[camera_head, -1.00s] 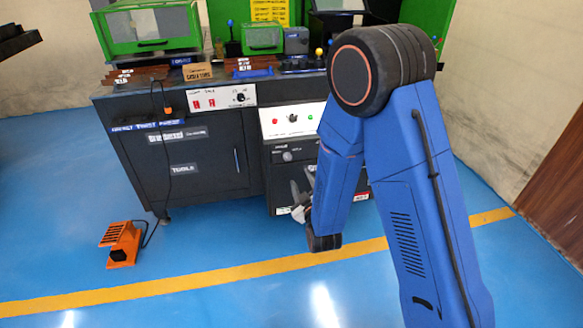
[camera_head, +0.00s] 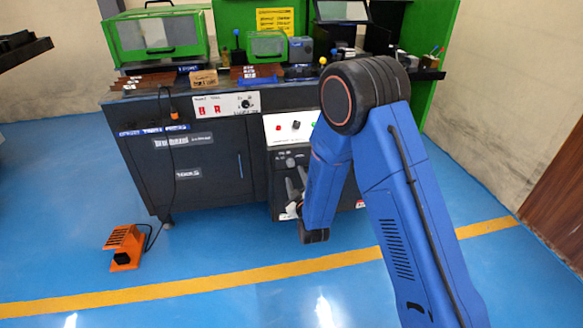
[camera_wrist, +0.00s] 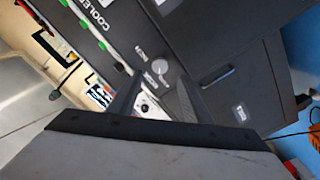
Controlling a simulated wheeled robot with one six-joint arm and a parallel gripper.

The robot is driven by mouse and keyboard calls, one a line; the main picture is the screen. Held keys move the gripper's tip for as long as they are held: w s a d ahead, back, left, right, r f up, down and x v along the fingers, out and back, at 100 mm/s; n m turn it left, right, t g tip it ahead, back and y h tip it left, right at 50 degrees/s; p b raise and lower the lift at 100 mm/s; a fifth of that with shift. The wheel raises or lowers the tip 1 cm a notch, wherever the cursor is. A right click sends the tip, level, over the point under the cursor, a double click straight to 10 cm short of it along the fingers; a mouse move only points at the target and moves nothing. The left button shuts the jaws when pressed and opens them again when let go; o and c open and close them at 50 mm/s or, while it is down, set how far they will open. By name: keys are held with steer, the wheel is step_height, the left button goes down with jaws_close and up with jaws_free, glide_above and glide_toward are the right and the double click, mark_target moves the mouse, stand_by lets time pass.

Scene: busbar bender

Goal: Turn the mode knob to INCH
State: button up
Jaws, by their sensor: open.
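The mode knob is a small round grey knob (camera_wrist: 160,67) on the dark front panel. A label that appears to read INCH stands beside it, and other lettering below it is unclear. I cannot make out its pointer direction. In the head view the knob (camera_head: 291,162) sits on the lower dark panel, under the white control panel. My gripper (camera_wrist: 159,82) is open and empty, its two fingers reaching toward the knob from just below it in the wrist picture, apparently apart from it. In the head view my gripper (camera_head: 296,177) is just below the knob, partly hidden by my arm.
The white control panel (camera_head: 284,136) has a red button, a dark knob and a green button. Another white panel (camera_head: 222,105) with red switches is to the left. A handled cabinet door (camera_head: 205,165) is at left. An orange foot pedal (camera_head: 125,246) is on open blue floor.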

mark_target(291, 164)
steer(key=x, duration=0.7)
steer(key=shift+w+a, duration=0.1)
steer(key=shift+w, duration=0.2)
steer(key=c, duration=1.1)
